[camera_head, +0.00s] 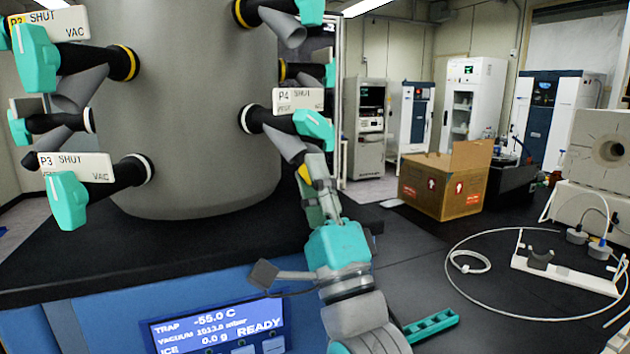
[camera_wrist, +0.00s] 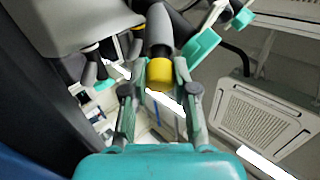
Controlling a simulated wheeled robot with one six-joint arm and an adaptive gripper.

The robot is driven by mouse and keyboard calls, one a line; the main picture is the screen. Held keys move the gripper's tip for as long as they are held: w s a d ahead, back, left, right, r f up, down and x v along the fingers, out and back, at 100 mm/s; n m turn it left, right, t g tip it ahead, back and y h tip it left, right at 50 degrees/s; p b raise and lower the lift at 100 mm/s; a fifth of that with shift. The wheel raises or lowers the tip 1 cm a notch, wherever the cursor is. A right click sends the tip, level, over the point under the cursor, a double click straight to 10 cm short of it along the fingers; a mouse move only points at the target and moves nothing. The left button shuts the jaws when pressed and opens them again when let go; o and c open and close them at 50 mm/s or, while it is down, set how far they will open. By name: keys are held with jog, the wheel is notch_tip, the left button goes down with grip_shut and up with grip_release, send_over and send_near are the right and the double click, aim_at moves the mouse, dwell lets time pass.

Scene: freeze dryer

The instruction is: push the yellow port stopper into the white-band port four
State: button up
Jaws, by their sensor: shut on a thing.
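The yellow port stopper (camera_wrist: 160,75) is between the fingertips of my gripper (camera_wrist: 161,80) in the wrist view. In the head view a small yellow part of it (camera_head: 304,173) shows beside my gripper (camera_head: 314,168). Port four, labelled P4 SHUT, has a white band (camera_head: 244,119) and a grey tube (camera_head: 289,146) slanting down to the right. In the wrist view the stopper lines up with the end of a dark grey tube (camera_wrist: 159,32) and seems to meet it. How deep it sits cannot be told. My gripper is shut on the stopper.
The grey drum (camera_head: 200,100) carries other ports with teal handles, including P3 (camera_head: 68,200) at lower left. A display (camera_head: 215,325) reads READY. A cardboard box (camera_head: 440,185) and a green rack (camera_head: 431,328) are on the dark bench at right.

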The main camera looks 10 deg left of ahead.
jog(key=shift+a+r, duration=0.2)
dwell(0.4)
jog(key=o, duration=1)
jog(key=shift+w+a, duration=0.1)
jog(key=shift+s+d+f, duration=0.25)
jog(key=shift+s+f, duration=0.1)
jog(key=shift+f, duration=0.1)
jog(key=s+d, duration=0.2)
jog(key=s, duration=0.1)
jog(key=s+d, duration=0.2)
jog(key=s, duration=0.1)
jog(key=s+d, duration=0.2)
jog(key=s, duration=0.2)
jog(key=shift+d, duration=0.3)
